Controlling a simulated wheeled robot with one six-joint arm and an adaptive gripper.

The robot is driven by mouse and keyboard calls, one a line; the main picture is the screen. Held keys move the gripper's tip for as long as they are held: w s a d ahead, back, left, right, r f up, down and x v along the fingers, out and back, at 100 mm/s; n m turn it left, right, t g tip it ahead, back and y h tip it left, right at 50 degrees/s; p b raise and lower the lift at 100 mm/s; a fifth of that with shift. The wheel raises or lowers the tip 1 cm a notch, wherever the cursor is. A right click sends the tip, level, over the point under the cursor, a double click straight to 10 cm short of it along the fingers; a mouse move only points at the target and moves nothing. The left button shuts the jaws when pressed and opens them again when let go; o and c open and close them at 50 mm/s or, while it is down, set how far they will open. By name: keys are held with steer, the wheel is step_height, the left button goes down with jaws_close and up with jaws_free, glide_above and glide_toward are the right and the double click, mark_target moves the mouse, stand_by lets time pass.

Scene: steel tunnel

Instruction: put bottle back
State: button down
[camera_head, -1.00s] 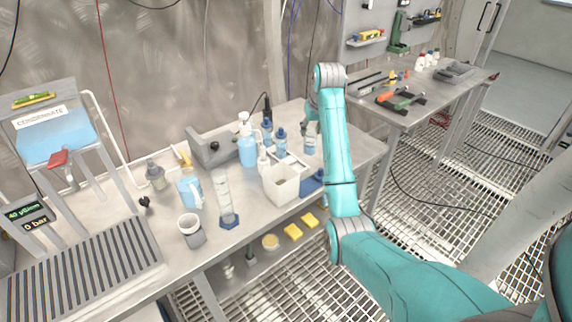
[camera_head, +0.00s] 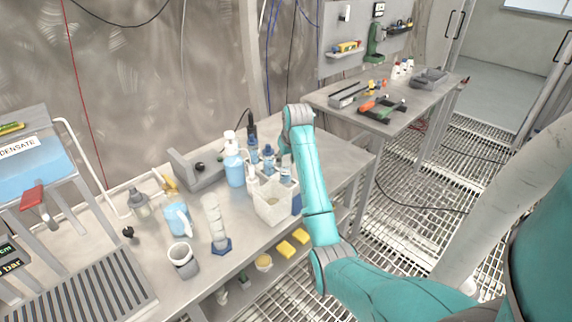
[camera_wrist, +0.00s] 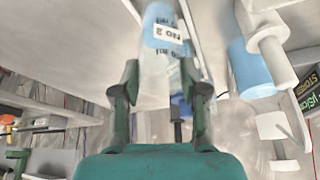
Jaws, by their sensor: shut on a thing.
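A small bottle with pale blue contents (camera_head: 286,172) is in my gripper (camera_head: 285,155), among the bottles behind the white bin. In the wrist view the bottle (camera_wrist: 163,38) shows a white label reading "No 2", upside down. My gripper's two dark fingers (camera_wrist: 160,88) are closed in on either side of it. The bottle looks roughly upright; whether its base touches the bench is hidden by the bin. Other blue bottles stand just left of it, one with a dark cap (camera_head: 268,157) and a larger one with a white pump (camera_head: 234,168).
The white bin (camera_head: 273,206) stands close in front of the held bottle. A measuring cylinder (camera_head: 216,226), a blue jug (camera_head: 178,219) and a grey-white cup (camera_head: 182,262) stand further left. The bench (camera_head: 335,160) is bare to the right of my arm.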

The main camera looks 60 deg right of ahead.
steer(key=shift+f, duration=0.9)
steer(key=c, duration=0.6)
jaws_free()
steer(key=shift+f, duration=0.1)
